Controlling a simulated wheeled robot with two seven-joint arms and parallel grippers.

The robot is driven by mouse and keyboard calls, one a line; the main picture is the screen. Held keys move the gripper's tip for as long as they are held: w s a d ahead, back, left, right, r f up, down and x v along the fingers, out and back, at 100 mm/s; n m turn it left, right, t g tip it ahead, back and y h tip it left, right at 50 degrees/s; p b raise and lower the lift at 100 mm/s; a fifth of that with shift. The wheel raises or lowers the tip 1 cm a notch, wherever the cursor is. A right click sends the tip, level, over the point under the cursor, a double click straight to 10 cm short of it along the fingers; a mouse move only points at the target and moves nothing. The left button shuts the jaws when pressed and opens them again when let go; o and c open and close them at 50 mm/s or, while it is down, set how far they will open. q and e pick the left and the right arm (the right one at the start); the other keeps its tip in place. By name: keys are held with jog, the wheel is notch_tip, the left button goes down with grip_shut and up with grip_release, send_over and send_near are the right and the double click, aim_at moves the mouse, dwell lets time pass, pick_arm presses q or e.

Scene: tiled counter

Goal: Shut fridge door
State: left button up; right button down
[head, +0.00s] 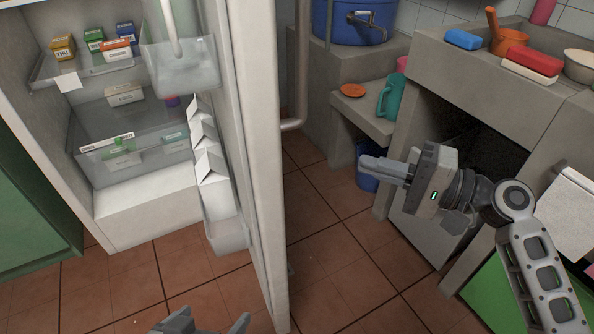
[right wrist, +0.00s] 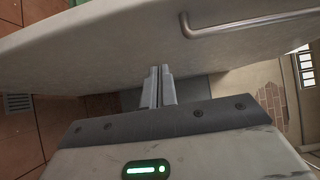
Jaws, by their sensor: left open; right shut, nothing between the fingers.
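The fridge (head: 150,215) stands at the left in the head view with its interior showing. Its door (head: 262,150) is open, swung out towards me, and seen nearly edge-on. Door bins hold white cartons (head: 208,160). My left gripper (head: 215,325) is open at the bottom edge, below the fridge opening and left of the door. My right gripper (head: 377,168) is shut and empty, to the right of the door and apart from it in the head view. In the right wrist view a large pale panel with a bar handle (right wrist: 250,22), likely the door, lies ahead of the fingers (right wrist: 160,85).
A concrete counter (head: 465,75) at the right bears a blue sponge, an orange pot and a bowl. A low ledge (head: 350,115) holds a teal jug (head: 391,97) and an orange lid. A blue barrel (head: 350,20) stands behind. Tiled floor (head: 320,230) right of the door is clear.

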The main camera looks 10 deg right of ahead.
jog(key=s+a+x, duration=0.1)
jog(key=s+x, duration=0.1)
jog(key=x, duration=1)
jog(key=shift+a+p, duration=0.35)
jog(key=shift+a, duration=0.1)
jog(key=shift+s+a+r, duration=0.1)
jog(key=shift+s, duration=0.05)
